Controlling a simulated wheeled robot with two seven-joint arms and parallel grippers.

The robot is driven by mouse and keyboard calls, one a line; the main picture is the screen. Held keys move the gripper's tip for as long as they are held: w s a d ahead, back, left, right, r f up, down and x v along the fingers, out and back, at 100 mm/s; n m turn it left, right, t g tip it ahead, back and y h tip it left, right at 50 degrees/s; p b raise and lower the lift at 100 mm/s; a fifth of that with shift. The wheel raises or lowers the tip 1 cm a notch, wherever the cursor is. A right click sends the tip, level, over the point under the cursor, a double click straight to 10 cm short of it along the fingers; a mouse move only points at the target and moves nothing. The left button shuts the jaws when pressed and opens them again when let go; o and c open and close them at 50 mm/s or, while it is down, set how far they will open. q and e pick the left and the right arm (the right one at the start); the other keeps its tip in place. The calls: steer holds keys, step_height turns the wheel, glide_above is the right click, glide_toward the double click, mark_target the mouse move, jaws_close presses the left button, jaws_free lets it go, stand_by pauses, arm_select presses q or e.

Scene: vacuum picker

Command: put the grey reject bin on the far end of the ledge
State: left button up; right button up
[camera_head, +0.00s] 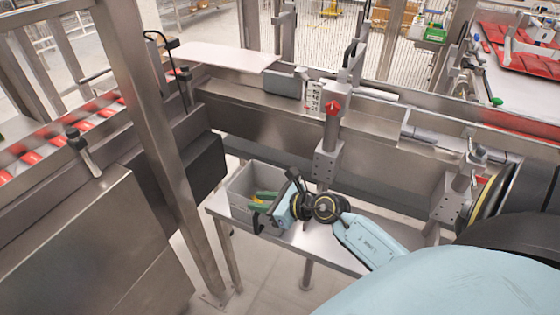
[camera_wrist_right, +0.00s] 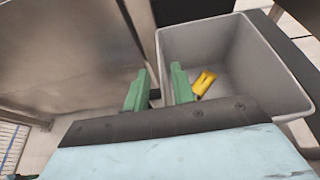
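The grey reject bin (camera_head: 240,190) stands at the left end of the steel ledge (camera_head: 322,250) in the head view. It is open-topped and upright. In the right wrist view the bin (camera_wrist_right: 270,75) fills the upper right, with a yellow item (camera_wrist_right: 204,83) inside. My right gripper (camera_head: 262,199) is at the bin's near right side. Its green fingers (camera_wrist_right: 159,86) are apart, one inside the bin and one outside, around a wall's rim. A gap shows between them, and contact with the wall is not clear. My left gripper is in neither view.
A steel post (camera_head: 160,130) rises just left of the bin. A conveyor frame (camera_head: 270,125) runs behind the ledge, with a bracket (camera_head: 328,150) standing near my right wrist. The ledge's middle surface is bare, partly hidden by my right arm.

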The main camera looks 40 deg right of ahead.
steer(key=v, duration=1.1)
steer(key=shift+p, duration=0.3)
steer(key=shift+s, duration=0.1)
